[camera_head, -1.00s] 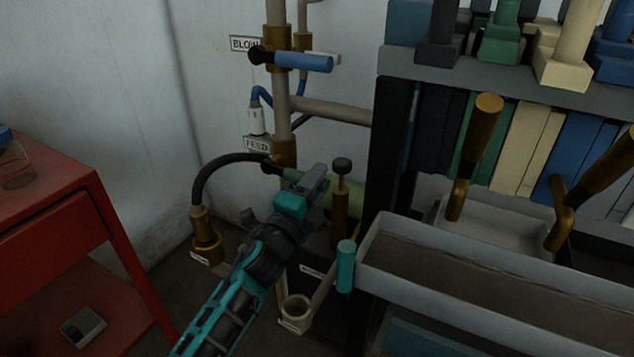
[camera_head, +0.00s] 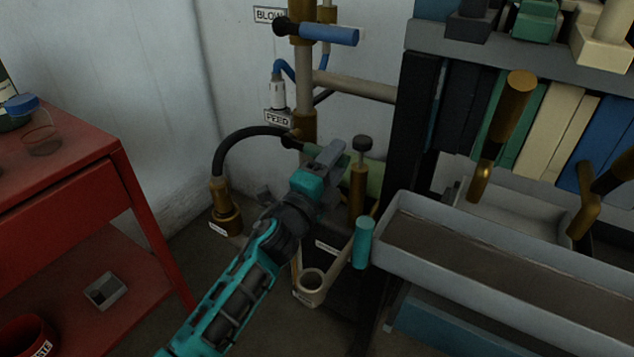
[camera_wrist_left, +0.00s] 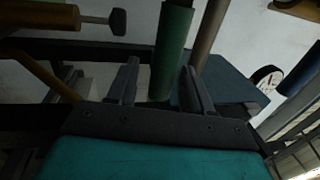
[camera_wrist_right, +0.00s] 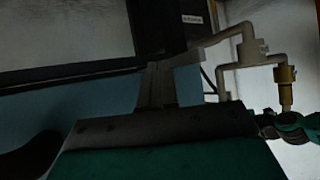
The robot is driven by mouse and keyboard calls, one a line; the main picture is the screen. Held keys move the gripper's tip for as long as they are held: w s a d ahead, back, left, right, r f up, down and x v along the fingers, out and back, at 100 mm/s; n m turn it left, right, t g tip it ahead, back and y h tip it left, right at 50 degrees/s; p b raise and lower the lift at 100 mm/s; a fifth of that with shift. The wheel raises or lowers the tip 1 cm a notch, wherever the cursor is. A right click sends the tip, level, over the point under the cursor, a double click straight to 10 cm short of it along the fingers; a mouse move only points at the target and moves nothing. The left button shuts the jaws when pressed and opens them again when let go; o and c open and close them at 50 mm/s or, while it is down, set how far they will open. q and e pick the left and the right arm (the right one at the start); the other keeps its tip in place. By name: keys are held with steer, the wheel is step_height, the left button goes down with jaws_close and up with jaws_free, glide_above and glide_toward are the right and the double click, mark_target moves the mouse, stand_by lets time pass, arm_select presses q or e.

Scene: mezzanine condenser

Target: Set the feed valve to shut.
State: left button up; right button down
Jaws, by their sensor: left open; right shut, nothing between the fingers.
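The feed valve is a brass body (camera_head: 304,128) on the pale vertical pipe, beside the FEED label (camera_head: 278,118). Its green handle (camera_head: 308,150) points right and slightly down from a dark pivot. My left gripper (camera_head: 333,153) is at the handle and hides part of it. In the left wrist view a green bar (camera_wrist_left: 174,42), seemingly this handle, shows between the open fingers of the left gripper (camera_wrist_left: 160,88); I cannot tell whether they touch it. My right gripper (camera_wrist_right: 160,85) is shut and empty in the right wrist view, and is not seen in the head view.
Above is another valve with a blue handle (camera_head: 328,34) beside a label beginning BLOW (camera_head: 270,15). A grey trough (camera_head: 480,255) lies right; a red cabinet (camera_head: 70,165) stands left.

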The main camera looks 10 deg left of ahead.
arm_select(q)
steer(key=v, duration=1.2)
steer(key=shift+p, duration=0.35)
arm_select(e)
steer(key=shift+r, duration=0.4)
arm_select(q)
steer(key=shift+s, duration=0.1)
arm_select(e)
steer(key=shift+s+a, duration=0.1)
